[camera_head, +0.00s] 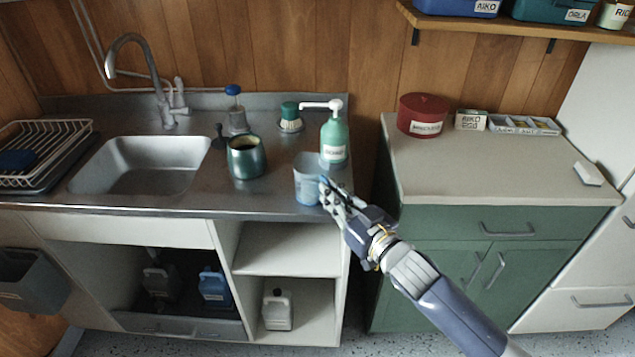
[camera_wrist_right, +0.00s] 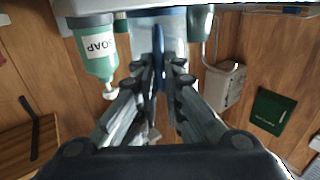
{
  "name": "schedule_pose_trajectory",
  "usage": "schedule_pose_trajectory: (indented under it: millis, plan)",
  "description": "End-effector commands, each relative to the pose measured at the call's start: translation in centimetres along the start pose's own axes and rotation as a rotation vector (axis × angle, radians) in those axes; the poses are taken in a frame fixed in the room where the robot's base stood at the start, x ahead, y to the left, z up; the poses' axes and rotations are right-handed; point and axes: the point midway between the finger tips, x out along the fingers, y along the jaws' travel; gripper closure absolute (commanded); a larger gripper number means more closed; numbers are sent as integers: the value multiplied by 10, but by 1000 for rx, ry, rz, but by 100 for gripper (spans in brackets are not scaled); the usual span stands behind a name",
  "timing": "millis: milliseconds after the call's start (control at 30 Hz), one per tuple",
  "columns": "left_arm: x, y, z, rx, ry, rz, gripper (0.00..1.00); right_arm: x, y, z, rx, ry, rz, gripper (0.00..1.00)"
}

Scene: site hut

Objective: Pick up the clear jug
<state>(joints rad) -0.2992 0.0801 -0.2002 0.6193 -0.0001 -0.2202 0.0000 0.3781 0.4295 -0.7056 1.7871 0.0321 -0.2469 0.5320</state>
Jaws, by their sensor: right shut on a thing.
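The clear jug (camera_head: 307,178) stands upright near the front edge of the steel counter, below the green soap bottle in the head view. My right gripper (camera_head: 327,190) reaches it from the front right and is shut on it. In the wrist view, which looks upside down, the fingers (camera_wrist_right: 163,75) close around a blue upright part, apparently the handle, with the jug's pale body (camera_wrist_right: 176,42) behind. The fingers hide part of the jug. My left gripper is not in view.
The green soap bottle (camera_head: 334,138) stands close behind the jug. A dark green pot (camera_head: 246,158) is to its left, then the sink (camera_head: 140,165). A scrub brush (camera_head: 290,118) stands behind. A gap separates the steel counter from the green cabinet (camera_head: 480,265) at right.

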Motion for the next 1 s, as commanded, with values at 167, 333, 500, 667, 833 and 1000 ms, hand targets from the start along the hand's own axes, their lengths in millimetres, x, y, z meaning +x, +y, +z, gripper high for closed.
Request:
schedule_pose_trajectory:
  millis: [167,333,500,667,833,1000]
  plan:
    - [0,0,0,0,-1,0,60,0,0,-1,0,2,-1,100]
    - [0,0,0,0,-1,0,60,0,0,-3,0,2,0,100]
    - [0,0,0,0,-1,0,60,0,0,-9,-1,4,-1,100]
    - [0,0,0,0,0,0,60,0,0,-20,-2,4,-1,100]
    - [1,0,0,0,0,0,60,0,0,-36,-2,5,-1,100]
    - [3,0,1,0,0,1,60,-14,-11,-36,3,2,-2,100]
